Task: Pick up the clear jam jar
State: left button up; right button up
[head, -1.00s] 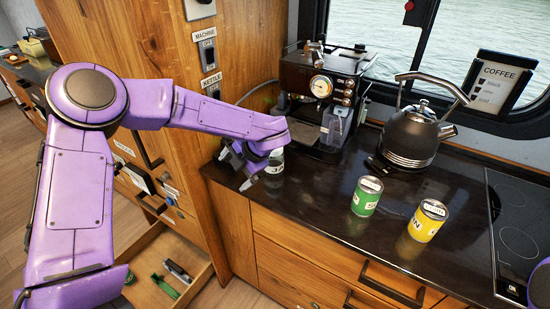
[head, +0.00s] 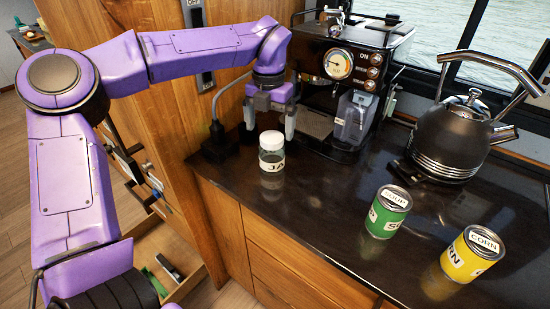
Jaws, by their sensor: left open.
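The clear jam jar (head: 272,152) stands upright on the dark counter, near its left front corner. It has a whitish lid and a white label with black letters, partly readable as "JA". My left gripper (head: 270,128) points down above and just behind the jar. Its fingers are spread apart, one to the left and one to the right of the jar's top, with nothing held. I cannot tell the exact depth gap between fingers and jar. My right gripper is not in the view.
A coffee machine (head: 345,68) with a clear tank (head: 354,118) stands close behind the jar. A black kettle (head: 450,138) is at the right. A green soup can (head: 388,212) and a yellow corn can (head: 470,254) stand at the right front. The counter between jar and soup can is clear.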

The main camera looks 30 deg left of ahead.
aim_at(269, 136)
pick_arm(q)
notch_tip(269, 136, down, 3)
jog(key=shift+r, duration=0.1)
jog(key=shift+s+f, duration=0.1)
jog(key=shift+f, duration=0.35)
jog(key=f, duration=0.1)
jog(key=f+p, duration=0.1)
jog(key=f, duration=0.2)
jog(key=shift+d+f, duration=0.1)
jog(key=shift+d, duration=0.25)
jog(key=shift+f, duration=0.45)
jog(key=c, duration=1.2)
